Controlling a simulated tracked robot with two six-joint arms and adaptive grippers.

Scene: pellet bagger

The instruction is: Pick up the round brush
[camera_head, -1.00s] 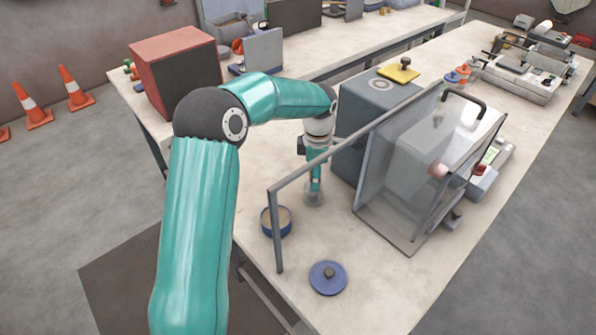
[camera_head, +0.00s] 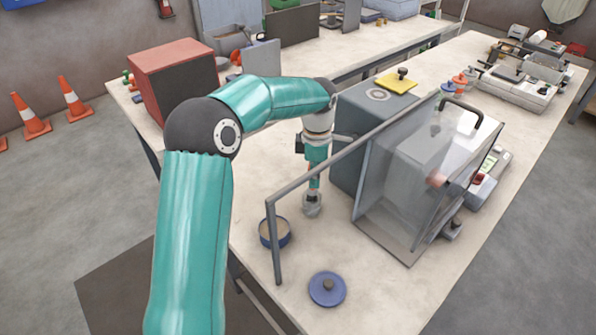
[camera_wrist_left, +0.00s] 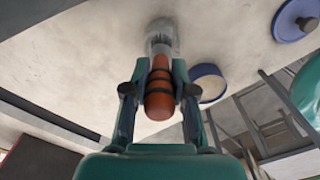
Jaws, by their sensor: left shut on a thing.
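My left gripper (camera_head: 314,183) points down over the table, between the blue-rimmed bowl and the grey box. In the left wrist view its two fingers (camera_wrist_left: 157,95) are closed on the round brush, around its orange handle (camera_wrist_left: 159,88) with dark bands. The pale grey brush head (camera_wrist_left: 162,36) points away from the gripper. In the head view the brush head (camera_head: 312,205) hangs below the fingers, roughly upright; the fingers hide most of the handle. I cannot tell whether the head touches the table. My right gripper is out of view.
A blue-rimmed bowl (camera_head: 275,239) stands close left of the brush, and a blue lid (camera_head: 327,289) lies in front. A grey bar frame (camera_head: 274,240) and clear guard (camera_head: 405,190) stand close by. The grey box (camera_head: 358,140) is behind right.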

